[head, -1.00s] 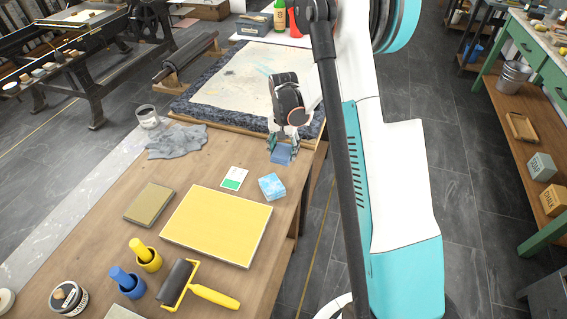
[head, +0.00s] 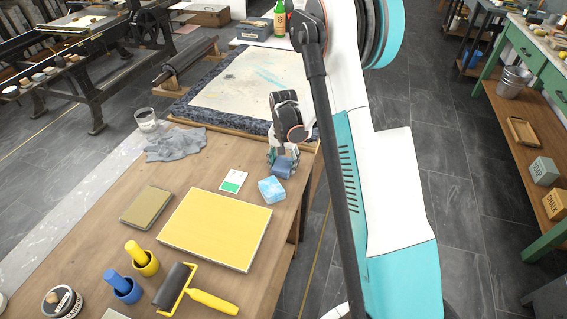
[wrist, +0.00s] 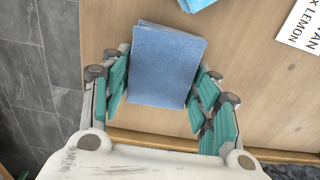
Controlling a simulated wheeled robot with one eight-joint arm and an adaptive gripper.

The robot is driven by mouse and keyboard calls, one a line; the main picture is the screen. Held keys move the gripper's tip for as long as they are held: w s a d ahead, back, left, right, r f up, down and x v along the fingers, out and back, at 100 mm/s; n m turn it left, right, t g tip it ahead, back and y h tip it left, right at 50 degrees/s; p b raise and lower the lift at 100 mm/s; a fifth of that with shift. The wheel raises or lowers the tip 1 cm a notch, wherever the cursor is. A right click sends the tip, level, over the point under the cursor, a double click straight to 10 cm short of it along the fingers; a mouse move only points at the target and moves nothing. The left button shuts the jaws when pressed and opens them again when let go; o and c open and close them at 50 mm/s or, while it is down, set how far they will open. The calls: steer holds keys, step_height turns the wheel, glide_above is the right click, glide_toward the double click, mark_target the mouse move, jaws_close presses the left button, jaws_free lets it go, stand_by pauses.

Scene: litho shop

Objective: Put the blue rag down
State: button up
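The blue rag (head: 281,167) is a folded, flat block at the right edge of the wooden table (head: 90,245). My gripper (head: 283,157) points down over it. In the wrist view the rag (wrist: 165,65) sits between the teal finger pads of my gripper (wrist: 160,88), slightly turned. The pads lie close along its two sides and appear to hold it. The rag is at or just above the tabletop; I cannot tell whether it touches the wood. Its underside is hidden.
A light-blue sponge-like block (head: 271,189) and a white-green card (head: 233,181) lie near the rag. A yellow slab (head: 215,228), a grey cloth (head: 175,144) and a stone slab (head: 250,85) are farther off. The table's edge is close on the right.

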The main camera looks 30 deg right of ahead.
steer(key=shift+o, duration=1.3)
steer(key=shift+f, duration=0.15)
step_height(320, 180, up, 13)
steer(key=p, duration=0.5)
step_height(320, 180, up, 10)
steer(key=n+t, duration=0.2)
glide_above(283, 162)
steer(key=s+a, duration=0.4)
steer(key=s, duration=0.1)
steer(key=s+a+r+n+t, duration=0.2)
steer(key=s+a+r+n, duration=0.1)
steer(key=s, duration=0.7)
steer(key=s+a+r+n+t, duration=0.3)
steer(key=s+a+r, duration=0.3)
steer(key=s, duration=0.5)
steer(key=shift+s+r+n, duration=0.25)
steer(key=shift+r+n, duration=0.25)
